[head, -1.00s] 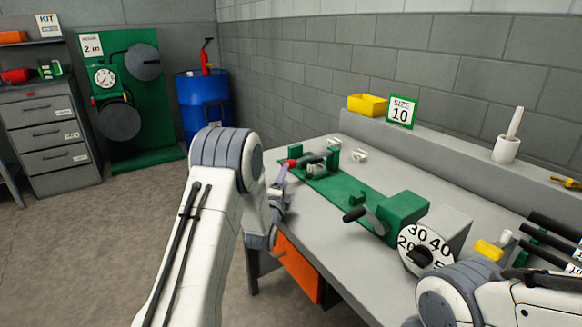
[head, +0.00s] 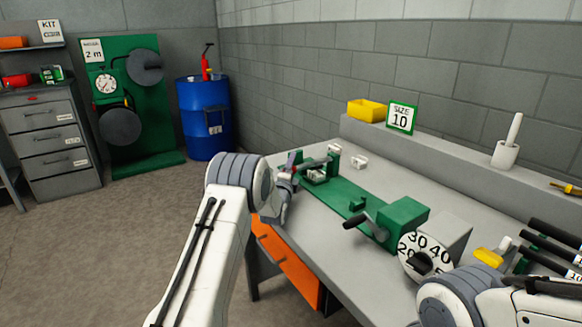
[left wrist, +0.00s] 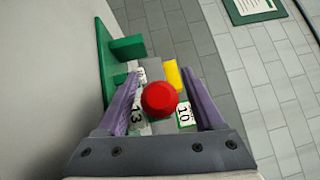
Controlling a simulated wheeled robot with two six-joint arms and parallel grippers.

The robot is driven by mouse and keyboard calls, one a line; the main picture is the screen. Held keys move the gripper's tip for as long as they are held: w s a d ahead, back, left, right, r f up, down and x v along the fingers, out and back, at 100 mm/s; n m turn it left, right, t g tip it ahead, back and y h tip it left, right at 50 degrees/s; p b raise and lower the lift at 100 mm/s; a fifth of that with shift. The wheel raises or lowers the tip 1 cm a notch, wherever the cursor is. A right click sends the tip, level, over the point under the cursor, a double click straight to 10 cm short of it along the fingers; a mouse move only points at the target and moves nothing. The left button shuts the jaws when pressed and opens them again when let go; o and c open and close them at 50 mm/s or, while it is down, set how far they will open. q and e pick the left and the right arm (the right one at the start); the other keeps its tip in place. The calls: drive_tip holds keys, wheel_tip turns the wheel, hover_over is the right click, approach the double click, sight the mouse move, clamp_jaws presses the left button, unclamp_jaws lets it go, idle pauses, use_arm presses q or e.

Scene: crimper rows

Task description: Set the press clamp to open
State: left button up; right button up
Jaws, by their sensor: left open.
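The press clamp (head: 316,170) stands at the far end of a green base strip (head: 338,197) on the grey bench. Its lever has a red round knob (left wrist: 159,99), which shows large in the left wrist view. My left gripper (head: 293,165) is at the lever's end, at the bench's left edge. Its purple fingers are open, with the knob between them in the left wrist view; I cannot tell whether they touch it. In the head view the gripper mostly hides the knob. My right arm shows at the lower right, but its gripper is out of view.
On the strip's near end stand a green block (head: 404,217) with a black-handled crank (head: 356,221) and a numbered dial (head: 421,254). A yellow bin (head: 367,109) and a SIZE 10 sign (head: 401,117) stand on the back ledge.

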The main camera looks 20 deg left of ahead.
use_arm(q)
clamp_jaws()
drive_tip(key=shift+r, duration=0.1)
idle(1.2)
